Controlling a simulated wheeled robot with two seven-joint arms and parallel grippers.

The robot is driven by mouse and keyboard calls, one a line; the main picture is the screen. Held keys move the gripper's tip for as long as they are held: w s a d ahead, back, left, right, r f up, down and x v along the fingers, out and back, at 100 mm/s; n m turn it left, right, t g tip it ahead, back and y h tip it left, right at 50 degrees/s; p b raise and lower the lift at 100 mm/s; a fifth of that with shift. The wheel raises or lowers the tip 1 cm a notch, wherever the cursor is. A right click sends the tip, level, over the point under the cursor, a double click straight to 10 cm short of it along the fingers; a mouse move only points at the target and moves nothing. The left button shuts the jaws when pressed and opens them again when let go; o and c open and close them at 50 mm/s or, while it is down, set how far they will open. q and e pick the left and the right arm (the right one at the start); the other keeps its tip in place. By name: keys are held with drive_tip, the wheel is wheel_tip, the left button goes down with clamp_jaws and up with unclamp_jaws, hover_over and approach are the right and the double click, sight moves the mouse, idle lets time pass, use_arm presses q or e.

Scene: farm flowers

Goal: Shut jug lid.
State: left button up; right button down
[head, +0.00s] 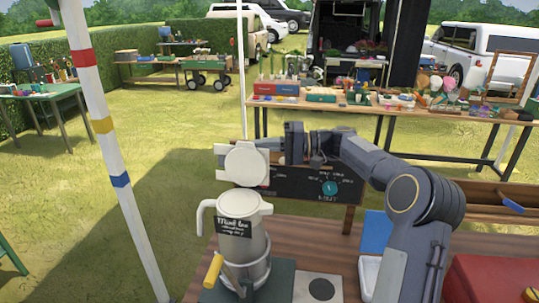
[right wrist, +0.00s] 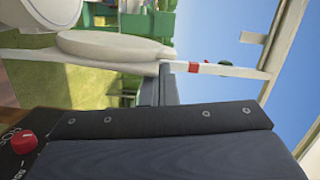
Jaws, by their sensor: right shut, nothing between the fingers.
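The cream jug (head: 243,240) stands upright on the table with its handle on the left and a dark lettered label on its front. Its round lid (head: 246,163) is open, standing up above the jug's top. In the right wrist view the lid (right wrist: 115,46) lies close by, with part of the jug (right wrist: 35,12) at the upper left. My right gripper (head: 266,146) is shut and empty, just right of and behind the upright lid. Whether it touches the lid I cannot tell. My left gripper is not in view.
A dark board with a teal dial (head: 330,187) stands behind the jug. A blue and white container (head: 373,240) and a red box (head: 490,278) are to the right. A striped pole (head: 104,130) rises at left.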

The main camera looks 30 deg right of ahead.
sight(252, 168)
drive_tip(key=s+a+f+n+t+h+b, duration=0.1)
drive_tip(key=s+a+f+n+b, duration=0.3)
drive_tip(key=b, duration=1.3)
drive_tip(key=s+a+f+n+t+h+b, duration=0.1)
drive_tip(key=s+a+f+n+b, duration=0.3)
drive_tip(key=n+b, duration=0.7)
drive_tip(key=shift+s+a+f+h+b, duration=0.15)
drive_tip(key=shift+s+a+h+b, duration=0.85)
drive_tip(key=shift+s+b, duration=1.3)
drive_tip(key=shift+w+b, duration=0.55)
drive_tip(key=shift+b, duration=0.05)
